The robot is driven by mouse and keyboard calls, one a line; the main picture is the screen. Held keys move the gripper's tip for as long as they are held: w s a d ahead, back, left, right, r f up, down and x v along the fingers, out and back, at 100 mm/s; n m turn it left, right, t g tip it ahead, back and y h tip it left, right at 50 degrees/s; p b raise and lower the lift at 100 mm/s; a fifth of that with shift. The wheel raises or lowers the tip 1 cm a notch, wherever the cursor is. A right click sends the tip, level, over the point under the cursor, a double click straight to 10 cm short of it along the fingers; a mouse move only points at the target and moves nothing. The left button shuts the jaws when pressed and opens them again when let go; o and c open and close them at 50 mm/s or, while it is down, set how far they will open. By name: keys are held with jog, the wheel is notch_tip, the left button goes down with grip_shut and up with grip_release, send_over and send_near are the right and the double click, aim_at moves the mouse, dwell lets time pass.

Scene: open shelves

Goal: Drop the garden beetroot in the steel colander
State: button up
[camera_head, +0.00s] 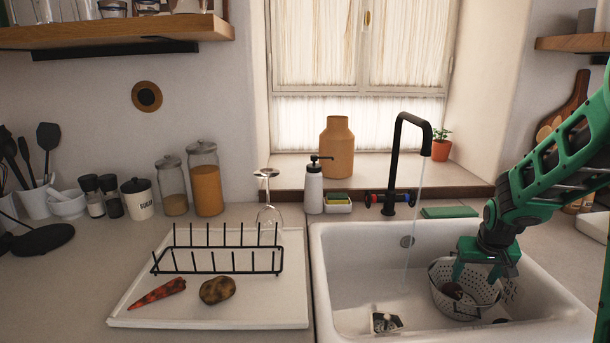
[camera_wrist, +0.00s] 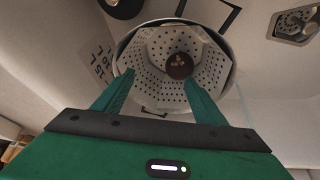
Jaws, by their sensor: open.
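The steel colander (camera_head: 468,304), pale with many holes, stands in the right part of the white sink. It also shows in the wrist view (camera_wrist: 146,88). The dark round beetroot (camera_head: 452,291) lies inside the colander; in the wrist view the beetroot (camera_wrist: 179,66) shows its cut top against the perforated wall. My green gripper (camera_head: 486,271) is over the colander with its fingers apart. In the wrist view my gripper (camera_wrist: 160,90) has nothing between its fingertips, and the beetroot lies beyond them. The colander's right side is partly hidden by the gripper in the head view.
Water runs from the black tap (camera_head: 401,160) into the sink (camera_head: 345,270), left of the colander. The white drainboard (camera_head: 235,316) holds a black rack (camera_head: 219,260), a carrot (camera_head: 158,293) and a potato (camera_head: 217,290).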

jog(key=v, duration=1)
jog(key=shift+r, duration=0.2)
jog(key=s, duration=0.4)
jog(key=s+m+g, duration=0.1)
jog(key=s, duration=0.4)
jog(key=s+r+g, duration=0.1)
jog(key=s, duration=0.4)
jog(key=shift+s+d+m+y, duration=0.1)
jog(key=shift+d+m+y, duration=0.15)
jog(key=shift+m+y, duration=0.05)
jog(key=s+a+f+m+g+y, duration=0.1)
jog(key=s+a+m+g, duration=0.1)
jog(key=s, duration=1.5)
jog(key=shift+a+y, duration=0.3)
jog(key=shift+a, duration=0.35)
jog(key=shift+w+f, duration=0.1)
